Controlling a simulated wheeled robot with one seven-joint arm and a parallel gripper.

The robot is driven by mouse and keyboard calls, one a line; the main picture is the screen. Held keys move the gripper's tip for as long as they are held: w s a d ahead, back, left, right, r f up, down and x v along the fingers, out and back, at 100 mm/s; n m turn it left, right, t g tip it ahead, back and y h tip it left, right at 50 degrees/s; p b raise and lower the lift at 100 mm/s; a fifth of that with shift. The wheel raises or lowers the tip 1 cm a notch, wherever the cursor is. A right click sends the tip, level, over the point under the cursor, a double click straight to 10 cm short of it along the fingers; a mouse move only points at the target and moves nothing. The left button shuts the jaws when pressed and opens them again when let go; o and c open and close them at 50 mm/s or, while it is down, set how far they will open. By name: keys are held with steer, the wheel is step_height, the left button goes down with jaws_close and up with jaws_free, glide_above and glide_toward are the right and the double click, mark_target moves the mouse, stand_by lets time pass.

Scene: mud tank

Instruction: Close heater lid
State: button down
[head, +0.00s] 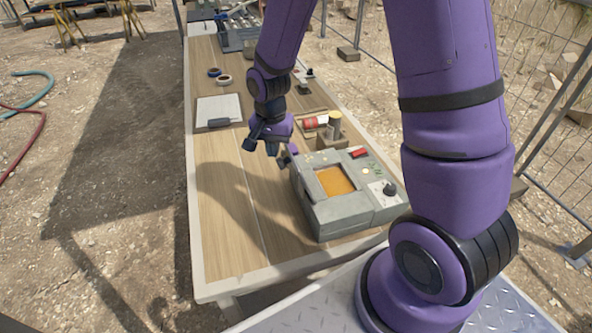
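The heater (325,217) is a grey box on the near right part of the wooden table. An orange, recessed square (335,181) shows in its top, and a knob and a red switch sit on its right side. I cannot clearly tell the lid from the body or judge its angle. My gripper (261,148) is above the table, just left of the heater's far left corner, pointing down. Its two dark fingertips are apart with nothing seen between them. It looks clear of the heater, though its exact height is hard to tell.
Behind the heater stand a holder with a yellow-topped cylinder (334,120) and a red cylinder (315,122). A clipboard (218,110) and two tape rolls (223,80) lie at the left. The table (222,245) is bare left of the heater. A wire fence runs along the right.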

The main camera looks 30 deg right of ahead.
steer(key=shift+s+d, duration=0.7)
steer(key=shift+d, duration=2.85)
step_height(320, 180, up, 8)
steer(key=s+a+r+n+t, duration=0.1)
steer(key=s+r+n+t, duration=0.4)
steer(key=s+r, duration=1.5)
steer(key=s+n, duration=0.1)
steer(key=n, duration=0.2)
steer(key=shift+s+a+r, duration=0.2)
steer(key=shift+a+r, duration=0.1)
steer(key=shift+r, duration=0.1)
